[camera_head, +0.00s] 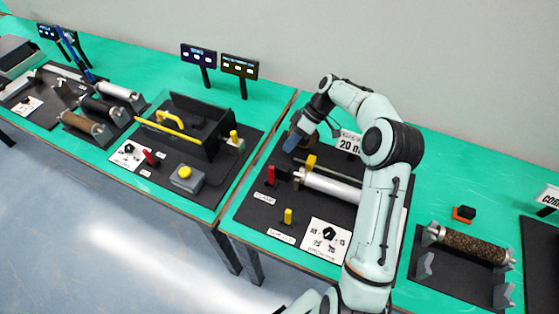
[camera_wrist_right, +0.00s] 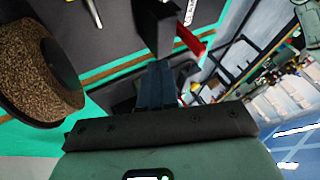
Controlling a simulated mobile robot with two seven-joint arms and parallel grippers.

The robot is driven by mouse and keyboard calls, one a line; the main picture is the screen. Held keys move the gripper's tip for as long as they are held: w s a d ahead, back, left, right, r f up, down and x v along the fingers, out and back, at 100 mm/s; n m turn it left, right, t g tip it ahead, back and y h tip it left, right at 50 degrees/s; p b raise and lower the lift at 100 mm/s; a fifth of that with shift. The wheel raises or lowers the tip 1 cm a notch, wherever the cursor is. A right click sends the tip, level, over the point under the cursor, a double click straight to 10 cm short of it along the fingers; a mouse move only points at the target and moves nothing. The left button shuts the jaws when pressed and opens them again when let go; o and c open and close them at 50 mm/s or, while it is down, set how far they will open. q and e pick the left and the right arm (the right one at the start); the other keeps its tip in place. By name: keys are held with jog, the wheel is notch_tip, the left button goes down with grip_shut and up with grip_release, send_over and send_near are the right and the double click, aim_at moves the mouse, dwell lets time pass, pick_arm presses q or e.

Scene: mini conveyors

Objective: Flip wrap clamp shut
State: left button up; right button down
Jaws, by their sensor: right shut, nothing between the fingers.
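The wrap clamp appears to be the red lever (camera_head: 271,175) with a dark block (camera_head: 282,173) beside it, standing upright at the left of the black station board. A red part (camera_wrist_right: 194,46) and a dark block (camera_wrist_right: 158,28) show beyond the fingers in the wrist view; I cannot tell for sure that they are the same clamp. My right gripper (camera_head: 289,143) has its blue fingers (camera_wrist_right: 155,85) shut and empty. It hangs over the back left of the board, behind and apart from the red lever. My left gripper is not in view.
A white roller (camera_head: 330,185) lies across the board, with a yellow block (camera_head: 310,162) behind it. A yellow lever (camera_head: 288,216) and dial plate (camera_head: 326,240) are at the front. A brown roll (camera_wrist_right: 35,75) is close beside my right gripper.

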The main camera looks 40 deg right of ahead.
aim_at(279, 167)
jog(key=x, duration=0.4)
jog(key=shift+r, duration=0.1)
jog(key=shift+s+a+r, duration=0.1)
jog(key=shift+s+a, duration=0.15)
jog(key=shift+a, duration=0.2)
jog(key=shift+s+a+r, duration=0.1)
jog(key=shift+s+a, duration=0.2)
jog(key=shift+a, duration=0.2)
jog(key=shift+s+a, duration=0.35)
jog(key=shift+a, duration=0.3)
